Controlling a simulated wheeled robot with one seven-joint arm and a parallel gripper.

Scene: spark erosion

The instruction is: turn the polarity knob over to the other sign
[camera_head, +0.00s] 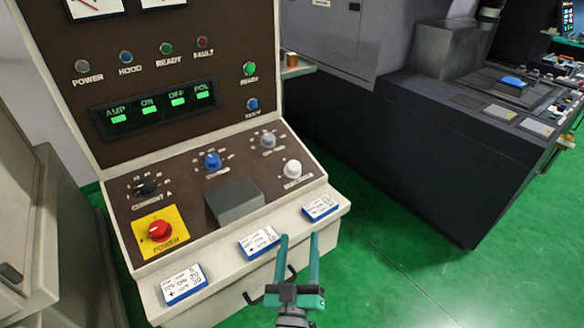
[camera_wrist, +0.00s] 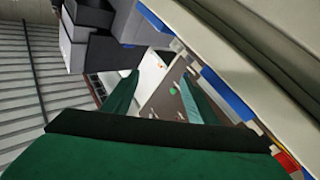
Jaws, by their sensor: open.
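A white knob (camera_head: 292,169) sits at the right end of the sloped control panel (camera_head: 185,205), with a label too small to read; I take it as the polarity knob. Its pointer direction cannot be told. My gripper (camera_head: 299,238) is open and empty. In the head view its two teal fingers show apart, in front of the panel's front ledge, lower in the picture than the white knob. In the wrist view the gripper (camera_wrist: 160,92) shows its green fingers apart with nothing between them; I cannot pick out the knob there.
A black knob (camera_head: 146,187), blue knob (camera_head: 211,160), grey knob (camera_head: 268,140) and red power knob (camera_head: 160,230) share the panel with a raised grey block (camera_head: 234,201). Cards (camera_head: 184,284) lie along the ledge. A dark machine (camera_head: 430,140) stands right; green floor (camera_head: 400,270) is clear.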

